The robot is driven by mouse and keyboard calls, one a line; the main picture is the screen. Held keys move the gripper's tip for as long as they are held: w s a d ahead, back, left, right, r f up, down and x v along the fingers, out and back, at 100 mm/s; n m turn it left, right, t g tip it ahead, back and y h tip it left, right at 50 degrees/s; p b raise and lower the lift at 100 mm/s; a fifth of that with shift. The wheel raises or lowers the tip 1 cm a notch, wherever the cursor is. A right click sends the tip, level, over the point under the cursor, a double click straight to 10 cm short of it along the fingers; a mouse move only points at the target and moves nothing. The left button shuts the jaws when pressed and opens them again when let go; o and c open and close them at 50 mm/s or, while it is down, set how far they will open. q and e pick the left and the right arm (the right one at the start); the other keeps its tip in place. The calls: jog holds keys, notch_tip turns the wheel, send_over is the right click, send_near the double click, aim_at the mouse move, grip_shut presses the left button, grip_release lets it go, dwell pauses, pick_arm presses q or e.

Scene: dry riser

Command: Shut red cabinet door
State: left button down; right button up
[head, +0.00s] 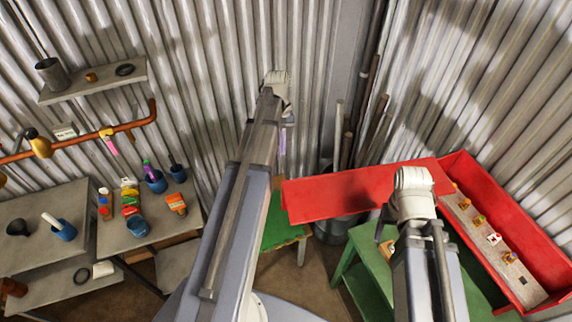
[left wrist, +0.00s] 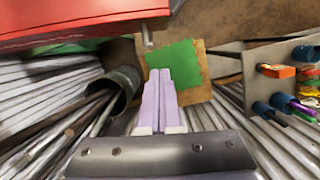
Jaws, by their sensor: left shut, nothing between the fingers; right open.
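The red cabinet (head: 512,205) lies at the right, against the corrugated wall. Its red door (head: 335,193) stands open, reaching left from the cabinet; the right wrist covers part of it. The door also shows at the top left of the left wrist view (left wrist: 75,22), with a small metal handle (left wrist: 147,32). My left gripper (head: 283,143) is beyond the door's left end, apart from it. Its pale purple fingers (left wrist: 158,100) are shut and empty. My right gripper (head: 382,228) is in front of the door, mostly hidden by its own arm; its fingertips are not clear.
Several small items sit on a grey strip (head: 468,216) inside the cabinet. A green table (head: 348,274) is below it. A metal bin (head: 330,231) with poles stands behind the door. Grey tables with tools (head: 150,225) and an orange pipe (head: 85,135) are at left.

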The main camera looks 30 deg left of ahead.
aim_at(287, 181)
pick_arm(q)
jog(key=s+d+f+b, duration=0.1)
jog(key=f+b, duration=0.2)
jog(key=s+d+f+b, duration=0.1)
jog(key=s+f+b, duration=0.1)
jog(key=f+b, duration=0.1)
jog(key=s+d+f+b, duration=0.1)
jog(key=d+f+b, duration=0.1)
jog(key=f+b, duration=0.1)
jog(key=shift+s+d+f, duration=0.1)
jog(key=shift+s+f, duration=0.2)
jog(key=shift+s, duration=0.05)
